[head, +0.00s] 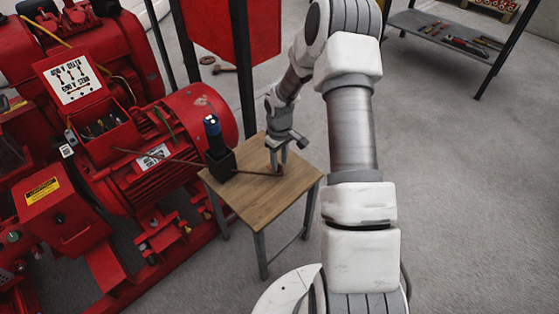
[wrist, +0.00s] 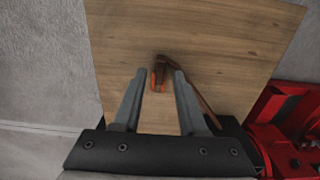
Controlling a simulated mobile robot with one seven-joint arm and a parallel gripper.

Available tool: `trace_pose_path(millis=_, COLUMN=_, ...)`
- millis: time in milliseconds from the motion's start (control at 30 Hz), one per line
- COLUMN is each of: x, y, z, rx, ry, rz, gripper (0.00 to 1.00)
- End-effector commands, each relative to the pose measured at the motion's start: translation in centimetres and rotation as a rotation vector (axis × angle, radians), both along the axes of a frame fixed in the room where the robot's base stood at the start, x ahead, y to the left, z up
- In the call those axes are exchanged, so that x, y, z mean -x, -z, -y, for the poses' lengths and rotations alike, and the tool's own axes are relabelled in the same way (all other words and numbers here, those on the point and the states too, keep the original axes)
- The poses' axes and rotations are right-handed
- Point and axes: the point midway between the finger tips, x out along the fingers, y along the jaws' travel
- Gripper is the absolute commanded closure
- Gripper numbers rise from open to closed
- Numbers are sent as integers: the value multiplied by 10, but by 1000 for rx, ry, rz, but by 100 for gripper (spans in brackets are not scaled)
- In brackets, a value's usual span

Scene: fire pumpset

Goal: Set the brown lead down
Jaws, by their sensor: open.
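The brown lead (head: 258,173) runs from the red motor's side, past the black holder, to the small wooden table (head: 255,203). Its end, with an orange-brown tip (wrist: 158,82), shows in the wrist view against the tabletop (wrist: 235,35), between the fingers. The lead bends there and passes behind the right finger toward the lower right. It appears to lie on the wood; any small gap is hard to tell. My gripper (head: 277,166) points down over the table's right part. In the wrist view my gripper (wrist: 160,73) is open, with room on both sides of the tip.
A black holder (head: 222,168) with a blue-topped tool (head: 213,130) stands on the table's left part. The red motor (head: 165,150) and its open terminal box (head: 105,128) are close on the left. A red panel (head: 235,30) stands behind.

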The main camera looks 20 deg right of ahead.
Motion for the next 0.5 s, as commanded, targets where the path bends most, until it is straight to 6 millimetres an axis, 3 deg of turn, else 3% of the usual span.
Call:
trace_pose_path(millis=167, x=-1, y=-15, z=0, rx=0, ry=1, rz=2, gripper=59)
trace_pose_path(millis=500, x=-1, y=-88, z=1, rx=1, ry=2, rz=3, gripper=59)
